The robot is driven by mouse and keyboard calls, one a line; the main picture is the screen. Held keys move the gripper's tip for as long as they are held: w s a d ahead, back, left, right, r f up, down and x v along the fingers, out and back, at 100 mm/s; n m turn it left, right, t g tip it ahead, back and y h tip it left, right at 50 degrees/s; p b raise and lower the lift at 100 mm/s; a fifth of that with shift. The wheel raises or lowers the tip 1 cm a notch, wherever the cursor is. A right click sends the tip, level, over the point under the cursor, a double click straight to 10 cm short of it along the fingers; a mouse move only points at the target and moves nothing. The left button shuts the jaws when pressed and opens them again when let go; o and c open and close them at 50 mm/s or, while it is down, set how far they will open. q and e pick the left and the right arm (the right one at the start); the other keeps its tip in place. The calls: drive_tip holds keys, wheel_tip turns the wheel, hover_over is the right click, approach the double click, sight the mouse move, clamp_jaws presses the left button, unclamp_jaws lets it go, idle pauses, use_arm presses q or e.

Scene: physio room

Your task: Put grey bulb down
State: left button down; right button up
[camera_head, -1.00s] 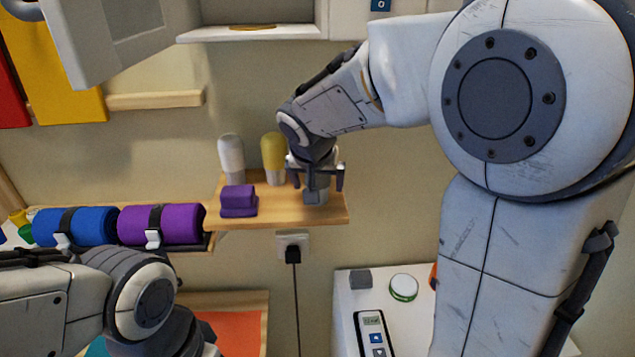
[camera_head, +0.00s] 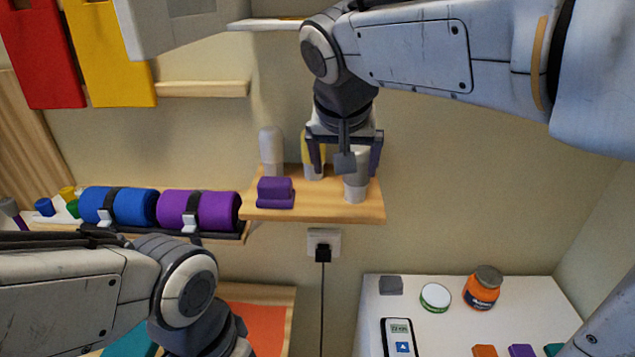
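A pale grey bulb (camera_head: 356,182) stands upright near the right end of the wooden wall shelf (camera_head: 320,209). My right gripper (camera_head: 345,160) is above and around it, with its two dark fingers spread on either side and gaps to the bulb. A dark grey block on my wrist hides part of the bulb's top. A yellow bulb (camera_head: 313,165) stands just left of it, partly behind a finger. A whitish bulb (camera_head: 271,150) stands further left. My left arm comes in at the lower left, with its fingers out of the picture.
A purple block (camera_head: 275,193) sits on the shelf's left part. Blue (camera_head: 132,206) and purple (camera_head: 212,210) rolls lie on a rack to the left. Below right, a white surface (camera_head: 450,330) holds an orange jar (camera_head: 482,289), a round tin (camera_head: 435,297) and a grey block (camera_head: 391,285).

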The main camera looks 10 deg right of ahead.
drive_tip(key=s+a+f+n+g+y, duration=0.1)
drive_tip(key=s+a+f+n+g, duration=0.1)
drive_tip(key=s+f, duration=0.4)
drive_tip(key=s+a+f+n+g+y, duration=0.1)
drive_tip(key=s+a+f+n, duration=0.4)
drive_tip(key=s, duration=0.3)
drive_tip(key=s+a+f+n+g+y, duration=0.1)
drive_tip(key=s+a+f+n+g, duration=0.1)
drive_tip(key=s+f, duration=0.5)
drive_tip(key=a+n, duration=0.1)
drive_tip(key=n, duration=0.1)
drive_tip(key=shift+s+a+f+n+g, duration=0.3)
drive_tip(key=shift+s, duration=0.05)
drive_tip(key=shift+f, duration=0.1)
